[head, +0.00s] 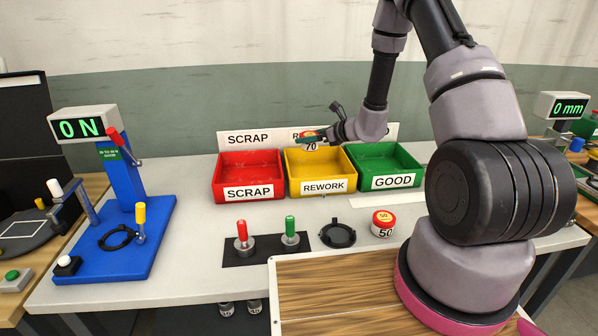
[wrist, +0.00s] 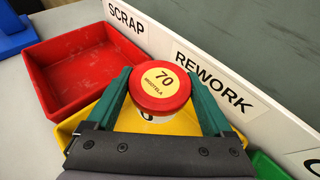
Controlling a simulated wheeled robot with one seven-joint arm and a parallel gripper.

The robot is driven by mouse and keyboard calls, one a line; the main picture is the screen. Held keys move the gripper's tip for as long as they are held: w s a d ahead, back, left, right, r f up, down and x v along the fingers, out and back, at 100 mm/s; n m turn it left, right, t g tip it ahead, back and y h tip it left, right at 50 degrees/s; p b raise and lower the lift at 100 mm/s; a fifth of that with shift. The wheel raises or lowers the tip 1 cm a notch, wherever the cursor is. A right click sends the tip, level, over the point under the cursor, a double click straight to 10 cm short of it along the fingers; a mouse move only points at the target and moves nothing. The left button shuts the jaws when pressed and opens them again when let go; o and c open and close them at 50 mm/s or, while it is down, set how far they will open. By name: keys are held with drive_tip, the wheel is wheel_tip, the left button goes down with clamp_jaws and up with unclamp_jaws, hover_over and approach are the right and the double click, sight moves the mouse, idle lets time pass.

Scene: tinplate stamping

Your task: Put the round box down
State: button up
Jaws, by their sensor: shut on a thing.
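My gripper (wrist: 162,105) is shut on a round box (wrist: 160,88) with a red lid and a yellow label reading 70. In the wrist view the box sits between the two green fingers, above the yellow bin (wrist: 128,122). In the head view the gripper and the box (head: 311,142) are small, held over the back part of the yellow REWORK bin (head: 322,187). The box's lower side is mostly hidden in the wrist view. Another round box (head: 383,223), red and white and marked 50, stands on the table in front of the green bin.
The red SCRAP bin (head: 248,193) stands left of the yellow bin, the green GOOD bin (head: 397,182) right of it. A label board (head: 252,138) rises behind them. A blue force stand (head: 146,215) reads 0 N.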

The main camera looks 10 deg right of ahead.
sight(307, 150)
drive_tip(key=f, duration=0.5)
drive_tip(key=shift+w+a+f, duration=0.15)
drive_tip(key=shift+w+a, duration=0.05)
drive_tip(key=shift+a, duration=0.15)
drive_tip(key=shift+f, duration=2.3)
drive_tip(key=shift+f, duration=0.1)
drive_tip(key=o, duration=1.1)
drive_tip(key=shift+d, duration=0.1)
